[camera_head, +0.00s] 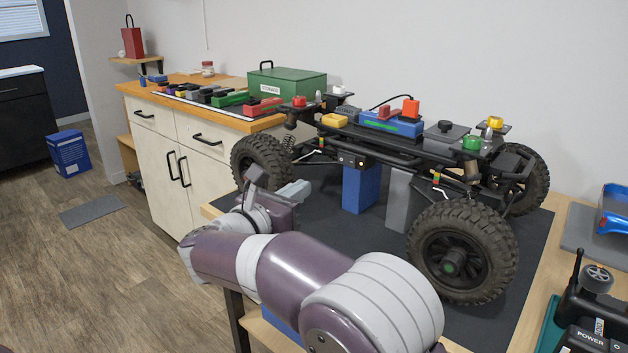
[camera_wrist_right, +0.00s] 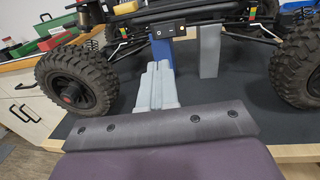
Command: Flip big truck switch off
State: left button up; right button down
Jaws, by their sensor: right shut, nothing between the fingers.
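The big truck (camera_head: 395,143) is a black crawler chassis with large knobby tyres, raised on a blue block and a grey block on the table. A small black switch box (camera_head: 352,160) is on its near side, under the chassis; it also shows in the right wrist view (camera_wrist_right: 180,30), with small pale marks. Which way the switch is set is too small to tell. My right gripper (camera_head: 303,188) is shut and empty, left of the switch box in the head view. In the right wrist view its grey fingers (camera_wrist_right: 159,68) point toward the box, apart from it. My left gripper is out of view.
The blue block (camera_head: 360,190) and grey block (camera_head: 398,200) stand beneath the chassis on a dark mat (camera_head: 325,225). A front tyre (camera_head: 462,252) is right of my arm. A controller marked POWER (camera_head: 590,335) is at lower right. A cabinet with tools and a green box (camera_head: 287,88) stands behind.

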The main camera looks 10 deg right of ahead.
aim_at(342, 162)
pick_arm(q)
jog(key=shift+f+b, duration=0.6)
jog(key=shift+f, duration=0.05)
pick_arm(e)
jog(key=x, duration=1.2)
jog(key=shift+w+d, duration=0.25)
jog(key=shift+d, duration=0.05)
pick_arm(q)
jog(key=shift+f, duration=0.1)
pick_arm(e)
jog(key=shift+f, duration=0.15)
